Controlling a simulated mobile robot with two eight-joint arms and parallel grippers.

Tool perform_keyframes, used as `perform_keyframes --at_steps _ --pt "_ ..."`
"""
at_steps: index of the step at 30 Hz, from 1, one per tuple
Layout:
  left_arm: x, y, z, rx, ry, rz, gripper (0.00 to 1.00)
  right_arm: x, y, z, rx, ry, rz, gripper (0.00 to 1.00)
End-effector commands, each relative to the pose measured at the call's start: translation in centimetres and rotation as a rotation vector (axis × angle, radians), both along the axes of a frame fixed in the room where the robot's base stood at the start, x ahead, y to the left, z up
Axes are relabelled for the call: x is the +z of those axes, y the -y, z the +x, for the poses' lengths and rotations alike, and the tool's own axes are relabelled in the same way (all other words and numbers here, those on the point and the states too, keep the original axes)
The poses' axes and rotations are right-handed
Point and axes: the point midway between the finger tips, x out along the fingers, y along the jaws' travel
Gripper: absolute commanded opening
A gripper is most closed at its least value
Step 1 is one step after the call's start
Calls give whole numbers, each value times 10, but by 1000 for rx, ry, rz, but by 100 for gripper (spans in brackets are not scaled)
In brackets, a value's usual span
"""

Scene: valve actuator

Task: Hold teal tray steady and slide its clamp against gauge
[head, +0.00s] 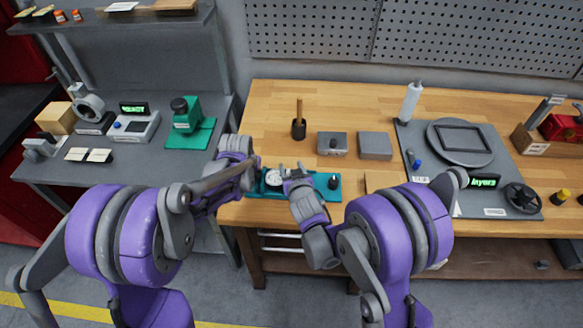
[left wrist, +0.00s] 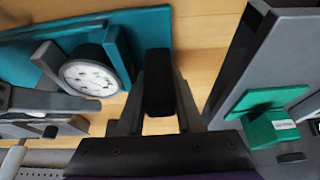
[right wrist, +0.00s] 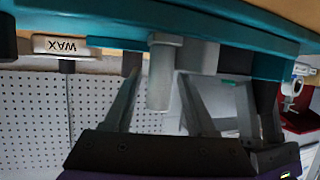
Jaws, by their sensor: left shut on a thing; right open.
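The teal tray (head: 318,192) lies near the front edge of the wooden bench, with a round white gauge (head: 272,176) on its left part. The gauge (left wrist: 90,77) stands by an upright teal block in the left wrist view; a grey clamp plate (left wrist: 45,65) is on its other side. My left gripper (head: 254,178) is shut on a black post-like handle (left wrist: 158,80) at the tray's left end. My right gripper (head: 288,174) is open at the clamp. In the right wrist view its fingers (right wrist: 158,80) stand either side of a grey post (right wrist: 163,75), with apparent gaps.
A black knob (head: 333,182) stands on the tray's right end. A grey side table (head: 130,160) with a green device (head: 187,120) stands left. Bare wood lies behind the tray.

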Motion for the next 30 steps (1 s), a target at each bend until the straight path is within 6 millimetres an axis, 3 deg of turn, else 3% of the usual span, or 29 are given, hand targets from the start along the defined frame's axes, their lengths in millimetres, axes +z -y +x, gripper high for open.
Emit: perform_keyframes --at_steps 8,21,30 --pt "-4 1 -4 0 -10 -2 0 4 4 -16 0 -2 -1 56" --pt "-4 1 -4 1 -10 -1 0 38 25 -94 1 -1 0 56" --pt "-4 0 -4 1 -10 -1 0 45 29 -110 1 -1 1 56"
